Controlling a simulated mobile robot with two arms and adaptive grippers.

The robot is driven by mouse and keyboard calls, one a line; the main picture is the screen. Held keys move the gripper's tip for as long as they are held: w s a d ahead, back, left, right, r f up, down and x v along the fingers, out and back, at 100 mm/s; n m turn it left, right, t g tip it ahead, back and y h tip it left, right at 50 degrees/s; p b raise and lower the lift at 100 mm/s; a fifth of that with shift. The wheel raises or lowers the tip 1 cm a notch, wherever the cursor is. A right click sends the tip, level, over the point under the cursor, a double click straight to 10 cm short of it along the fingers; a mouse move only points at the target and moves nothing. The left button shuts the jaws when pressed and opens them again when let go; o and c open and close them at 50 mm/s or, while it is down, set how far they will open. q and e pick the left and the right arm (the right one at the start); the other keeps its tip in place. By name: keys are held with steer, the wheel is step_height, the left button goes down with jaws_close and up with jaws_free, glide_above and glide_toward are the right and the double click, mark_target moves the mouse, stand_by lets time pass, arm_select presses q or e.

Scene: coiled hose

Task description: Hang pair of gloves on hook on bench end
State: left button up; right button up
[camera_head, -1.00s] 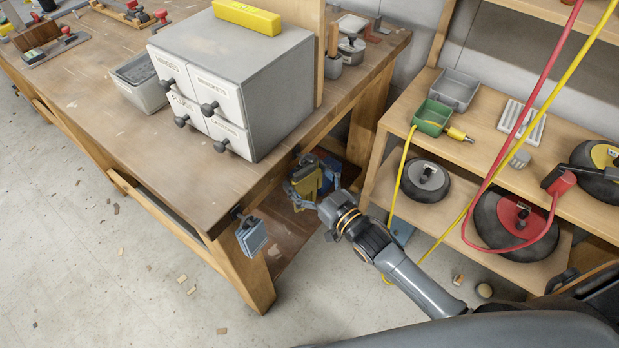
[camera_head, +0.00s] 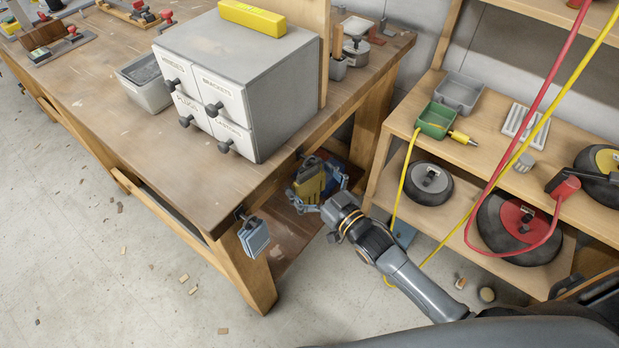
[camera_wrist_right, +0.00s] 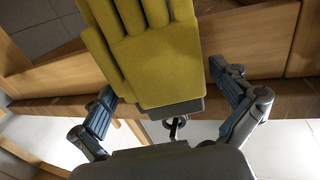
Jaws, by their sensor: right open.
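The pair of gloves (camera_head: 308,186), yellow with a grey cuff, is at the bench end below the worktop edge. It also shows large in the right wrist view (camera_wrist_right: 155,65), finger parts toward the top of the picture and cuff toward my gripper. A small dark metal hook-like piece (camera_wrist_right: 177,126) shows just below the cuff there. My right gripper (camera_head: 318,203) is open, its two fingers spread on either side of the gloves, apart from the cuff. Whether the gloves hang on the hook is unclear. My left gripper is not in view.
A blue-grey item (camera_head: 254,237) hangs at the bench's near corner. The bench (camera_head: 190,190) carries a grey drawer cabinet (camera_head: 278,95). Floor at left is mostly free.

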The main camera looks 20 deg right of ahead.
steer(key=v, duration=1.2)
steer(key=s+d+f+m+g+h+p, duration=0.1)
steer(key=s+d+f+g+h, duration=0.15)
steer(key=f, duration=0.65)
steer(key=s+d+f+g+h, duration=0.1)
steer(key=s+d+f+g, duration=0.15)
steer(key=f, duration=0.55)
steer(key=s+d+f+m+g+h+p, duration=0.1)
steer(key=s+f+g+h, duration=0.15)
steer(key=f, duration=0.65)
steer(key=s+f+g, duration=0.2)
steer(key=s+f, duration=0.3)
steer(key=s, duration=0.4)
steer(key=s+f+g+p, duration=0.1)
steer(key=s+f+g, duration=0.2)
steer(key=s+f, duration=0.2)
steer(key=s+f+g+h, duration=0.1)
steer(key=s+f+g, duration=0.2)
steer(key=s, duration=0.9)
step_height(320, 180, down, 3)
steer(key=shift+s+a+p, duration=0.25)
steer(key=shift+s+p, duration=0.1)
steer(key=shift+s, duration=0.1)
